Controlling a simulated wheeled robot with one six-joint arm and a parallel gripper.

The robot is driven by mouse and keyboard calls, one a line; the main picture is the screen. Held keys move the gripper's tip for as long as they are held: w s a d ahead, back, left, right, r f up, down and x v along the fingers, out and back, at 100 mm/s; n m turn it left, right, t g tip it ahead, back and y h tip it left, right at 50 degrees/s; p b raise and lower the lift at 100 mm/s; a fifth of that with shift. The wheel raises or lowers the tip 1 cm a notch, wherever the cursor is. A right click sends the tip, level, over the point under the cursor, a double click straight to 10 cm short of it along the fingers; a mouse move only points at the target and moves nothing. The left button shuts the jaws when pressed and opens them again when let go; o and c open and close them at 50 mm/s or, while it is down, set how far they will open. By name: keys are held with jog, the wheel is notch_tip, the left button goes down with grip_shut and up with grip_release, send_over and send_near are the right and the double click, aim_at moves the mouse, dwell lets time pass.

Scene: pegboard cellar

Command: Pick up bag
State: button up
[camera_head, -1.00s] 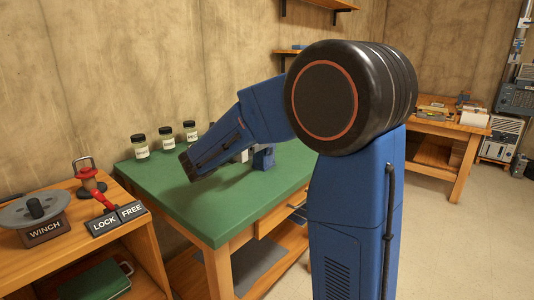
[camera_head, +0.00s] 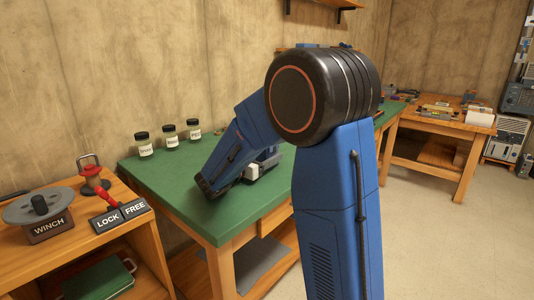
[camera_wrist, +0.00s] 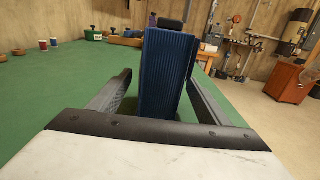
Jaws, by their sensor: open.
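A dark blue ribbed upright thing, apparently the bag (camera_wrist: 168,65), stands on the green tabletop in the wrist view. It has a dark top piece. My gripper (camera_wrist: 160,78) is open, with one finger on each side of the bag's lower part. A narrow gap shows at the left finger; I cannot tell whether the right finger touches. The bag's foot is partly hidden behind the gripper. In the head view my gripper (camera_head: 264,164) shows low over the green table, partly covered by my arm, and the bag is hidden.
The green table (camera_head: 217,222) has several labelled jars (camera_head: 171,137) at the back. A wooden bench (camera_head: 75,228) with a winch (camera_head: 40,207) is at left. Clear green surface lies left of the bag.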

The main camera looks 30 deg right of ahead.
jog(key=shift+x, duration=2.3)
jog(key=c, duration=1.3)
jog(key=shift+o, duration=0.2)
notch_tip(320, 180, up, 10)
jog(key=shift+f, duration=0.1)
jog(key=shift+a+r, duration=0.15)
jog(key=shift+r, duration=0.05)
jog(key=shift+g, duration=0.3)
jog(key=shift+f, duration=5)
